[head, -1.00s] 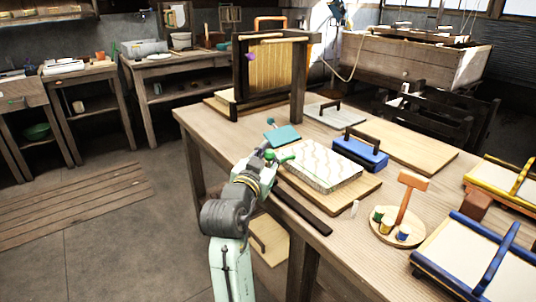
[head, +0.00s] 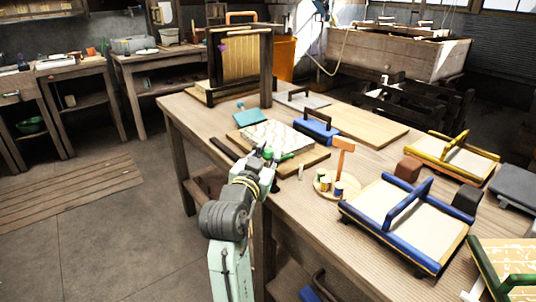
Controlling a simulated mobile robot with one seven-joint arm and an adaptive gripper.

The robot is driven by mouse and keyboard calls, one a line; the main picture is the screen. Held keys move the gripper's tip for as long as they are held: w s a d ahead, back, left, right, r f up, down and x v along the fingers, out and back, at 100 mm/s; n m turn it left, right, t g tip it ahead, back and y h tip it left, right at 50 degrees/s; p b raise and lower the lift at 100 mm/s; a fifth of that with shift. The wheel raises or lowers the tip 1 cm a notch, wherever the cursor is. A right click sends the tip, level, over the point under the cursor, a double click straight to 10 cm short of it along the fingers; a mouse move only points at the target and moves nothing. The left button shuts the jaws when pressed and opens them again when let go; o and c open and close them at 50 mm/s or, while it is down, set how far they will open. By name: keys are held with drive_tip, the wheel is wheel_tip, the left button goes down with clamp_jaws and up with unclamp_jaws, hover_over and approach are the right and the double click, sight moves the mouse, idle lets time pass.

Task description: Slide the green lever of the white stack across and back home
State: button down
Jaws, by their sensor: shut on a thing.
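The white stack (head: 275,134), a thick pale block with a wavy top, lies on a wooden board (head: 312,160) near the front edge of the workbench. The green lever (head: 285,157) shows as a small bright green piece at my gripper's tip. My gripper is shut on it, though its jaws are small and partly hidden by my own wrist.
A blue-handled block (head: 318,126) stands just behind the stack. A round tray (head: 325,190) with small pots and an orange post is at the right, then a blue-framed screen (head: 372,243). A teal plate (head: 247,117) lies behind left; a frame (head: 240,62) stands beyond.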

drive_tip(key=shift+s+d+f, duration=0.1)
drive_tip(key=shift+s+d, duration=0.15)
drive_tip(key=shift+s, duration=0.05)
drive_tip(key=c, duration=1.3)
unclamp_jaws()
drive_tip(key=shift+s, duration=0.1)
drive_tip(key=v, duration=0.7)
drive_tip(key=shift+s, duration=0.2)
drive_tip(key=shift+a, duration=0.1)
